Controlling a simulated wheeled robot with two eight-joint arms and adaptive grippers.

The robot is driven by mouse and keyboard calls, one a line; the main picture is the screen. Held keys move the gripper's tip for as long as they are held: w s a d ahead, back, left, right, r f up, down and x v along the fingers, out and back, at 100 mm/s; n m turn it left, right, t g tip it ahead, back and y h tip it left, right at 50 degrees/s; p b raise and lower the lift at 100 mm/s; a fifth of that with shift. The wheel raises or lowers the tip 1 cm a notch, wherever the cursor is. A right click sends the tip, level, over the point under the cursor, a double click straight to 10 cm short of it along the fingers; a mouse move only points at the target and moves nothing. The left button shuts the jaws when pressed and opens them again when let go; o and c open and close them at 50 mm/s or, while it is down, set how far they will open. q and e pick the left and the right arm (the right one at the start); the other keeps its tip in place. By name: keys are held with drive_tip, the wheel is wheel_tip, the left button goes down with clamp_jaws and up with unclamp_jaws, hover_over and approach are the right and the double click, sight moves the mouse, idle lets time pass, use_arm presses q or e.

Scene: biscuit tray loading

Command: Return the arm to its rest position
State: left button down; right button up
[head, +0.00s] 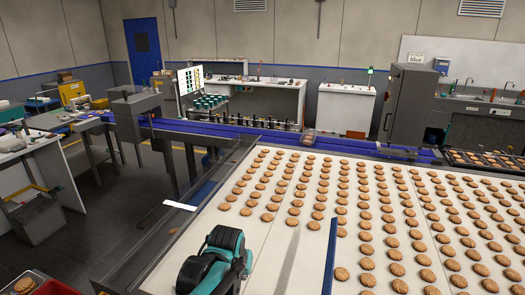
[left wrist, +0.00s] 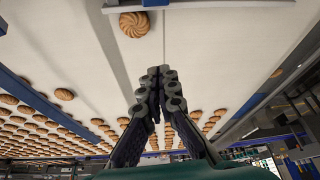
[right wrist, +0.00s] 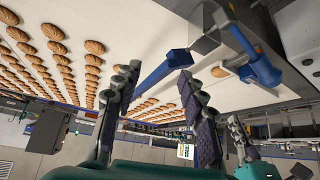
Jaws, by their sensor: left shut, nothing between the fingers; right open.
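My left gripper (left wrist: 160,78) is shut in the left wrist view, its fingertips together with nothing between them. It points over the pale belt (left wrist: 80,50), with one round biscuit (left wrist: 134,24) just beyond the tips. In the head view a teal and black part of my left arm (head: 216,258) shows low in the middle, over the belt's near left part. My right gripper (right wrist: 158,76) is open in the right wrist view, with its fingers wide apart. A blue bar (right wrist: 160,74) shows in the gap between them; I cannot tell its distance.
Rows of biscuits (head: 365,223) cover much of the belt (head: 262,235). A red crate (head: 40,284) is at the lower left. Dark floor (head: 110,205) lies open at left.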

use_arm(q)
drive_tip(key=s+a+t+b, duration=0.1)
drive_tip(key=s+a, duration=0.3)
drive_tip(key=s, duration=0.2)
drive_tip(key=s+a+f+n+b, duration=0.1)
drive_tip(key=s+a, duration=0.2)
drive_tip(key=s, duration=0.3)
drive_tip(key=s+a+f+t, duration=0.1)
drive_tip(key=s+a, duration=0.3)
drive_tip(key=s, duration=0.2)
drive_tip(key=shift+s+a+n+t+y+b, duration=0.3)
drive_tip(key=shift+s+y+b, duration=0.05)
drive_tip(key=shift+y+b, duration=0.05)
